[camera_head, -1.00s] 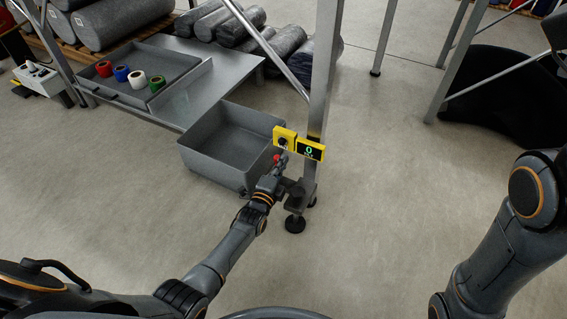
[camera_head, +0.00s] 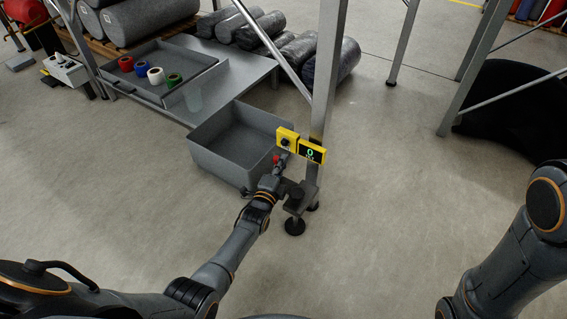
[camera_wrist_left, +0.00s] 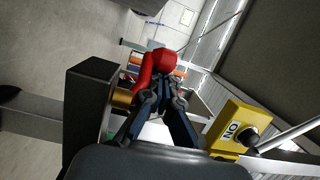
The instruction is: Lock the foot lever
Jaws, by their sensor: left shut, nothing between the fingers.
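The red foot lever (camera_head: 276,158) shows as a small red spot by the gantry leg's foot bracket (camera_head: 297,194). In the left wrist view the red lever (camera_wrist_left: 150,72) has a rounded red knob and sits beside a brass-coloured part and a dark block (camera_wrist_left: 88,105). My left gripper (camera_head: 275,170) is at the lever, beside the post. In the left wrist view its fingertips (camera_wrist_left: 160,90) are shut with nothing between them, close against or just in front of the red lever; I cannot tell if they touch. My right gripper is out of view.
A yellow switch box (camera_head: 287,139) and a yellow-framed display (camera_head: 312,152) with a green digit are on the gantry post (camera_head: 326,75) just above my gripper. A grey bin (camera_head: 215,158) stands left of it. Open floor (camera_head: 390,200) lies to the right.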

